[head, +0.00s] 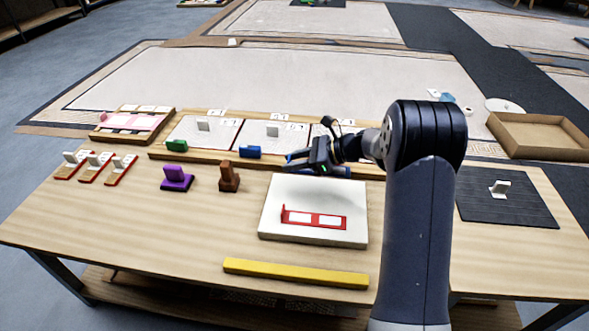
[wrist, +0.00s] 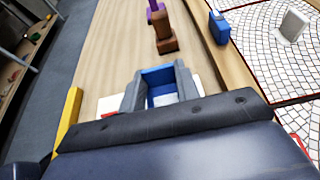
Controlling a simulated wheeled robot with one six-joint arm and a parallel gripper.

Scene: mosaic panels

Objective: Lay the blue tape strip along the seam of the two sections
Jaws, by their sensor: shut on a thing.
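My gripper (head: 303,163) is shut on a blue piece, which I take to be the blue tape strip (wrist: 160,90). In the wrist view the blue piece sits between the two grey fingers. In the head view only bits of blue show beside the fingers, so its full length is hidden. The gripper hangs between the white board and the wooden tray (head: 168,156). The tray holds pale mosaic sections, a left one (head: 190,133), a middle one (head: 262,142) and a right one partly behind my gripper, with thin red lines between them.
A white board (head: 280,232) carries a red frame (head: 315,225). A yellow bar (head: 295,273) lies at the front. A green block (head: 177,146), blue block (head: 250,152), purple block (head: 177,179) and brown block (head: 229,178) stand near the tray. A dark mat (head: 480,207) lies right.

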